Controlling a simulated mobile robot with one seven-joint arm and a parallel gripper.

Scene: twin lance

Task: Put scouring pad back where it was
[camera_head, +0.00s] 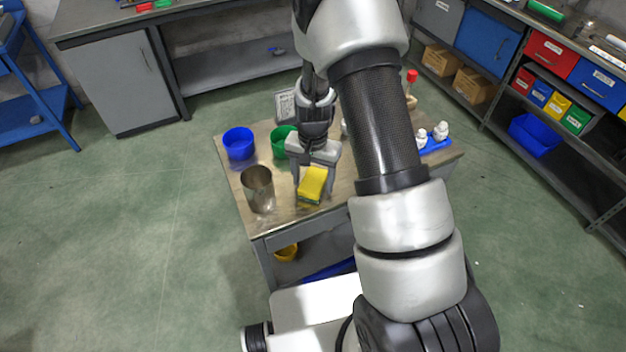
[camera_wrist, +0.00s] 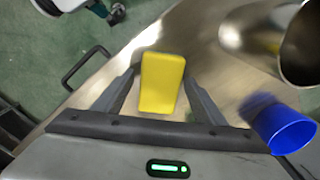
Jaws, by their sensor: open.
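The scouring pad (camera_head: 312,183) is yellow with a green underside. It is at the near part of the small work table (camera_head: 285,222), right of a metal cup. My gripper (camera_head: 314,180) points down over it, with a finger on either side. In the wrist view the yellow pad (camera_wrist: 162,82) lies between the two open fingers (camera_wrist: 160,90), with a gap to each finger. I cannot tell whether the pad touches the table top. Part of the table is hidden behind my arm.
A metal cup (camera_head: 258,189) stands left of the pad. A blue cup (camera_head: 239,143) and a green cup (camera_head: 283,141) stand farther back. A blue tray with white bottles (camera_head: 436,143) is at the right. A yellow container (camera_head: 286,253) sits on the lower shelf.

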